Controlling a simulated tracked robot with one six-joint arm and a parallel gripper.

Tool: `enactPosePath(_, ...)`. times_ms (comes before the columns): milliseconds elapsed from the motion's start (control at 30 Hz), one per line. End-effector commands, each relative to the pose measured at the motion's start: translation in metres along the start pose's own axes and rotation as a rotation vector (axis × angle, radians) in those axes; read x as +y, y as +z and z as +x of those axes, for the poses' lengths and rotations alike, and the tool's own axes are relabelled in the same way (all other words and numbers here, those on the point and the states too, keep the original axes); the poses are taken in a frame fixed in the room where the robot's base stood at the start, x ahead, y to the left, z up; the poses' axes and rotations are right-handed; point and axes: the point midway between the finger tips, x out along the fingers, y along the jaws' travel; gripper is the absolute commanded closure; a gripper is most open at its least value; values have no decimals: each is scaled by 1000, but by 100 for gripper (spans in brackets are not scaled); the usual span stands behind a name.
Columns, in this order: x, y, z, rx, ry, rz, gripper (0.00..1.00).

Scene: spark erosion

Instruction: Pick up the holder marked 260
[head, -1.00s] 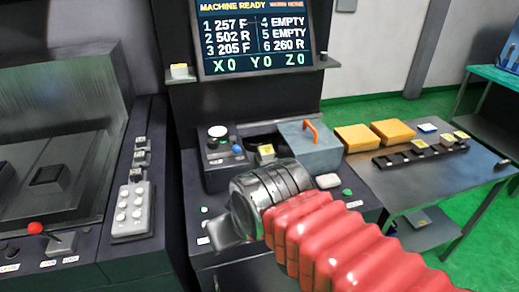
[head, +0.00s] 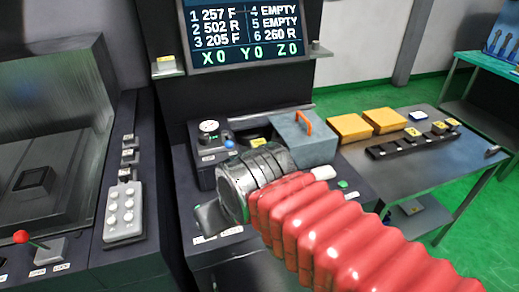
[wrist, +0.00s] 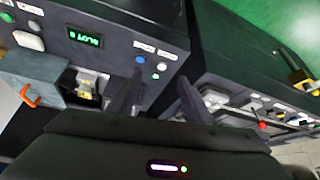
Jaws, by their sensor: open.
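My gripper (head: 208,217) hangs over the front of the machine's control ledge, its fingers pointing left and down. In the wrist view its two dark fingers (wrist: 157,95) are apart with nothing between them. A small pale holder with a yellow tag (wrist: 86,84) sits in a recess under a green display (wrist: 84,36) that seems to read SLOT 6. In the head view my wrist mostly hides that holder. The machine screen (head: 243,32) lists 260 R at number 6. No tag on a holder is clear enough to read 260.
A grey box with an orange handle (head: 302,140) stands right of the recess. Yellow blocks (head: 350,127) and a black rack with tagged holders (head: 400,148) are on the right table. A button panel (head: 123,212) is at left.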

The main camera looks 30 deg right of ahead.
Motion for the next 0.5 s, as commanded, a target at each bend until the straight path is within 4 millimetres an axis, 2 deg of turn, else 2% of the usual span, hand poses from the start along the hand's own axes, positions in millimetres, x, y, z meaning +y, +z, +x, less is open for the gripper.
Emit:
enactPosePath(167,19,-22,16,42,54,34,41)
enactPosePath(333,52,-52,38,111,122,70,30)
enactPosePath(500,86,-79,59,184,182,95,30)
